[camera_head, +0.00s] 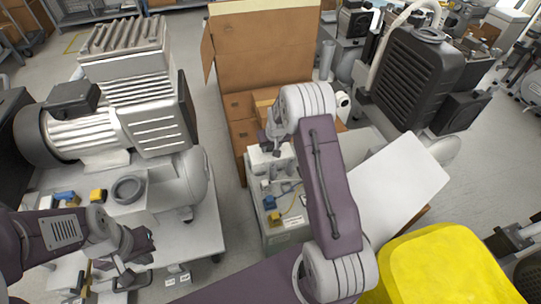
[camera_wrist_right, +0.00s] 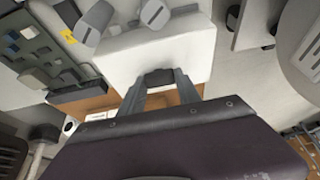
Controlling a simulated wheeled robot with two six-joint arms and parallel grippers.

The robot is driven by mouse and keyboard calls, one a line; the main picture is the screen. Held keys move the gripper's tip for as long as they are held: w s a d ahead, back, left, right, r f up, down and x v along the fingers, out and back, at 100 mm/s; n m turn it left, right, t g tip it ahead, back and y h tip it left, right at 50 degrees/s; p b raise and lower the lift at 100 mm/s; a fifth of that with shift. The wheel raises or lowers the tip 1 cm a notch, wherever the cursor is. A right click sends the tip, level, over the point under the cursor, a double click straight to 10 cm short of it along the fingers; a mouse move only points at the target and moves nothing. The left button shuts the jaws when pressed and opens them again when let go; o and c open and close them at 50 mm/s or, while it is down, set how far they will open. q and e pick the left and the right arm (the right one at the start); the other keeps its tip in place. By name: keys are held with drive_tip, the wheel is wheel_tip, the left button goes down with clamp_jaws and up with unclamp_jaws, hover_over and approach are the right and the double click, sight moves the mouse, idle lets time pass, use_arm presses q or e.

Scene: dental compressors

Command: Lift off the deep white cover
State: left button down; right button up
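A white box-like cover (camera_head: 268,163) sits at the top of the pale unit with coloured parts, at centre in the head view. It also shows as a white block (camera_wrist_right: 160,45) in the right wrist view. My right gripper (camera_head: 273,138) is at its far side in the head view. In the wrist view its two fingers (camera_wrist_right: 160,82) stand apart at the cover's edge, with a small dark block between them. I cannot tell whether they press on it. My left gripper (camera_head: 128,268) is low on the left, away from the cover; its fingers are unclear.
An open cardboard box (camera_head: 263,50) stands behind the cover. A compressor (camera_head: 125,110) stands on a cart at left, a black-finned unit (camera_head: 415,80) at right. A white panel (camera_head: 400,185) lies right of my right arm, and a yellow object (camera_head: 445,265) is at front right.

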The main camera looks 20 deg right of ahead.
clamp_jaws()
wheel_tip(320, 180, up, 10)
drive_tip(key=p, duration=0.5)
